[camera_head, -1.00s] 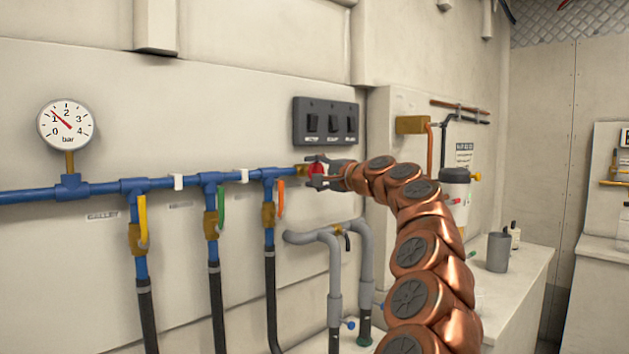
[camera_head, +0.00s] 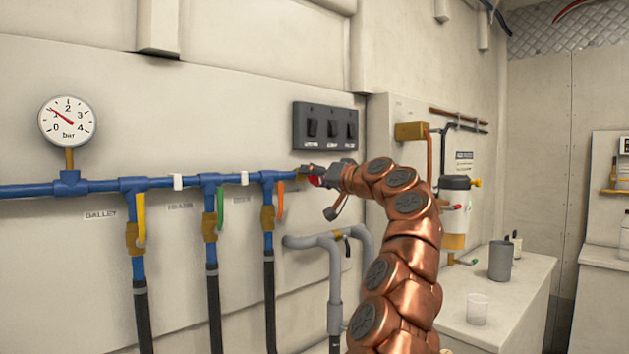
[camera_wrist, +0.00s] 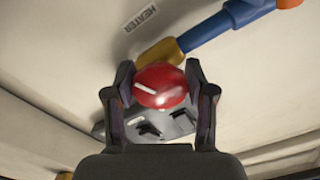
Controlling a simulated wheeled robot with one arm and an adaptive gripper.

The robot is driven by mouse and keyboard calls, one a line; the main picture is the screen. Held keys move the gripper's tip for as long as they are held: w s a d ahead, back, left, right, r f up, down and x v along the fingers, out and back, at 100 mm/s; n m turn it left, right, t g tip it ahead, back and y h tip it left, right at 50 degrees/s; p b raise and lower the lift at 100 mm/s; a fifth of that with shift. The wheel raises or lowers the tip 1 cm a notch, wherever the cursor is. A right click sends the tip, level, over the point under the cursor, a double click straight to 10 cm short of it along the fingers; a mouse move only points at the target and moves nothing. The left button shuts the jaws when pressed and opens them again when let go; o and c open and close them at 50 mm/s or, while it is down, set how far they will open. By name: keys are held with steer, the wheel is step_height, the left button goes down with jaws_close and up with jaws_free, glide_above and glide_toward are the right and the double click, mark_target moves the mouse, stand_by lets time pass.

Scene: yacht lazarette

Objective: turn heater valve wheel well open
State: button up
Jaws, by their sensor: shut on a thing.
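The heater valve wheel (camera_wrist: 160,86) is a red round knob with a white mark, at the end of a brass fitting (camera_wrist: 160,53) on the blue pipe (camera_wrist: 215,32). A HEATER label (camera_wrist: 140,20) is on the wall beside it. In the wrist view my gripper (camera_wrist: 160,92) has one finger on each side of the red wheel and is shut on it. In the head view my gripper (camera_head: 322,182) is at the right end of the blue pipe, and only a little red of the wheel shows past the fingers.
A black switch panel (camera_head: 325,126) is just above my gripper. Grey pipes (camera_head: 335,265) run below it. Three lever valves, yellow (camera_head: 141,215), green (camera_head: 220,208) and orange (camera_head: 281,200), hang to the left. A pressure gauge (camera_head: 67,121) reads about 1. A counter (camera_head: 515,290) stands right.

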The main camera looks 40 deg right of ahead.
steer(key=n, duration=0.4)
steer(key=shift+f, duration=0.15)
steer(key=shift+d+n+b, duration=0.1)
steer(key=shift+n+b, duration=0.2)
steer(key=shift+n, duration=0.6)
steer(key=o, duration=1.2)
steer(key=shift+c, duration=0.2)
steer(key=s+d, duration=0.1)
steer(key=s, duration=1.1)
steer(key=shift+d, duration=0.3)
